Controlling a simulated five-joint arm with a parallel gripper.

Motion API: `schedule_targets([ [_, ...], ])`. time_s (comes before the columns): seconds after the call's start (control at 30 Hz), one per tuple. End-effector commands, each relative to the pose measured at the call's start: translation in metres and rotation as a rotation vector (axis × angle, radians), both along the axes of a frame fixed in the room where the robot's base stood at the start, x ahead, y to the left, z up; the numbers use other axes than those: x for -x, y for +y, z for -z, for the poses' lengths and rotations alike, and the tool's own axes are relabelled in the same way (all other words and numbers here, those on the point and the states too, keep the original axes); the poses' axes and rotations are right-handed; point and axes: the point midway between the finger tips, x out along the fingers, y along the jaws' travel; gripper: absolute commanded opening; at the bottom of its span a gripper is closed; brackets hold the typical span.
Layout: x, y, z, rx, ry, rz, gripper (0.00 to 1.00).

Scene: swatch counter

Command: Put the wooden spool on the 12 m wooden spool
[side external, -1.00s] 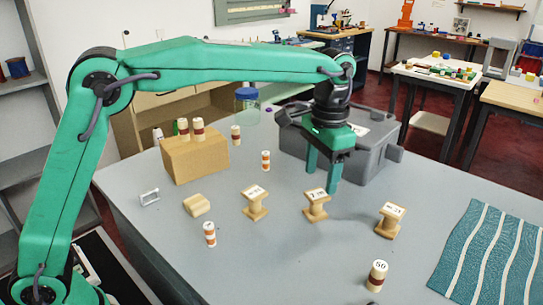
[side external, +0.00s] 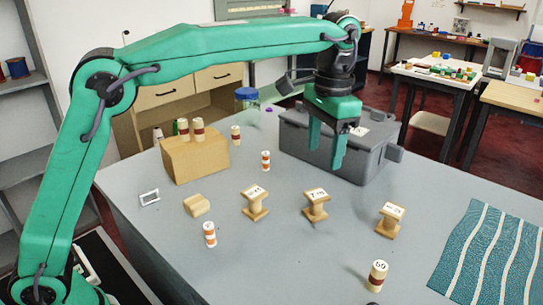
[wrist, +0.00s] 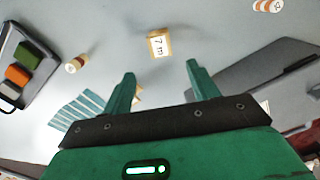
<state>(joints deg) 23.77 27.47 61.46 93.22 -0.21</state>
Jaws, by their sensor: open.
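Three upright wooden spools with labelled tops stand in a row in the side view: a left one (side external: 255,204), a middle one (side external: 317,206) and a right one (side external: 390,222). The middle label seems to read 7 m; the other two are too small to read surely. A plain wooden spool (side external: 197,205) lies on its side left of the row. In the wrist view a spool labelled 7 m (wrist: 160,45) shows ahead of the fingers. My gripper (side external: 326,158) is open and empty, raised above the counter behind the row; it also shows in the wrist view (wrist: 160,72).
A grey bin (side external: 373,165) stands behind my gripper. A tan block (side external: 195,160) holds striped cylinders at the back left. Loose striped cylinders stand near the spools (side external: 210,236) and at the front (side external: 377,278). A striped teal cloth (side external: 480,260) lies at the right.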

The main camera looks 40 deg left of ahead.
Motion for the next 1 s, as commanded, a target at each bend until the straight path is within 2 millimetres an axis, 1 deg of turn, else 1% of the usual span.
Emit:
schedule_targets([
  [0.27,0.001,0.002,-0.001,0.001,-0.003,-0.003,0.59],
  [0.37,0.004,0.008,-0.005,0.005,-0.013,-0.011,0.59],
  [0.47,0.009,0.018,-0.010,0.013,-0.029,-0.026,0.59],
  [0.67,0.030,0.050,-0.022,0.034,-0.084,-0.071,0.59],
  [0.8,0.050,0.075,-0.028,0.049,-0.130,-0.109,0.59],
  [1.0,0.082,0.108,-0.029,0.068,-0.198,-0.162,0.59],
])
